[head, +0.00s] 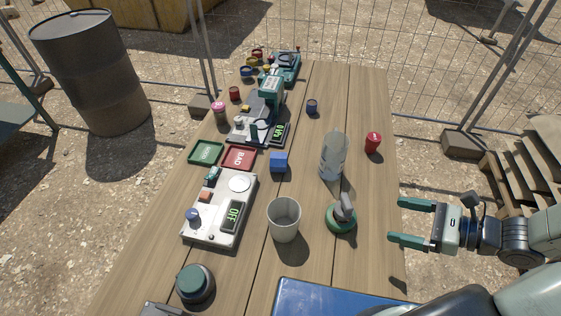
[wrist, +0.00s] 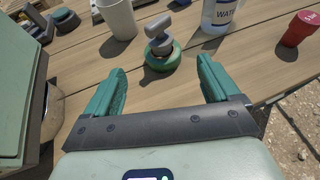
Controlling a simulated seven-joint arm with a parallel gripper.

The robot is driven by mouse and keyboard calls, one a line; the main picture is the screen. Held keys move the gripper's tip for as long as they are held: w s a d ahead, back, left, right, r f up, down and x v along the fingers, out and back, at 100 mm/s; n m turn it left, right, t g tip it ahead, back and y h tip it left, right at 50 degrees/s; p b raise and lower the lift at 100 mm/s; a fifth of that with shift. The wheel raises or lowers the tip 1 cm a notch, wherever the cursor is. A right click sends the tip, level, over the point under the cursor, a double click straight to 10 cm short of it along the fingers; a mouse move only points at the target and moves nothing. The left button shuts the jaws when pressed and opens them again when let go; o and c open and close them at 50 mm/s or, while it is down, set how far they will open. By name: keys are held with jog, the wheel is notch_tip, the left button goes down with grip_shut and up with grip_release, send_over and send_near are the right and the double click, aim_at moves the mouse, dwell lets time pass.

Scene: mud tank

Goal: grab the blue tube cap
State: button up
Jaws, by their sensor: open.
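Several small blue things stand on the wooden table, and I cannot tell for sure which is the tube cap. A small dark blue cylinder (head: 312,106) stands upright near the table's middle, beyond the water bottle. A blue knob-like piece (head: 192,214) sits on the white device with the OFF display. A blue ring-shaped piece (head: 247,71) lies at the far end. My gripper (head: 396,221) is open and empty at the table's right edge, apart from all of these. The wrist view shows its two green fingers (wrist: 160,65) spread, with no blue cap in view.
A green-based grey piece (head: 341,217), a white cup (head: 284,220) and a clear water bottle (head: 333,157) stand left of my gripper. A red cup (head: 373,142) is near the right edge. A blue block (head: 278,161) lies mid-table. The right-hand strip is mostly clear.

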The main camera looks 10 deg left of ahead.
notch_tip(320, 180, up, 18)
jog(key=f, duration=0.1)
jog(key=w+a+f+n+g+h, duration=0.1)
jog(key=w+a+f+n+h, duration=0.35)
jog(key=a+n+h, duration=0.2)
jog(key=w+a+f+n+h, duration=0.4)
jog(key=a+f+n+h, duration=0.15)
jog(key=a, duration=0.25)
jog(key=w+a+r+n+t+h, duration=0.1)
jog(key=a+r+n+t, duration=0.35)
jog(key=a, duration=0.45)
jog(key=w+a+r+n+t, duration=0.1)
jog(key=a+r+n+t, duration=0.4)
jog(key=a, duration=0.4)
send_near(278, 156)
jog(key=w, duration=0.1)
jog(key=shift+m, duration=0.25)
jog(key=x, duration=0.5)
jog(key=shift+f, duration=0.4)
jog(key=shift+x, duration=3.05)
jog(key=shift+r, duration=0.15)
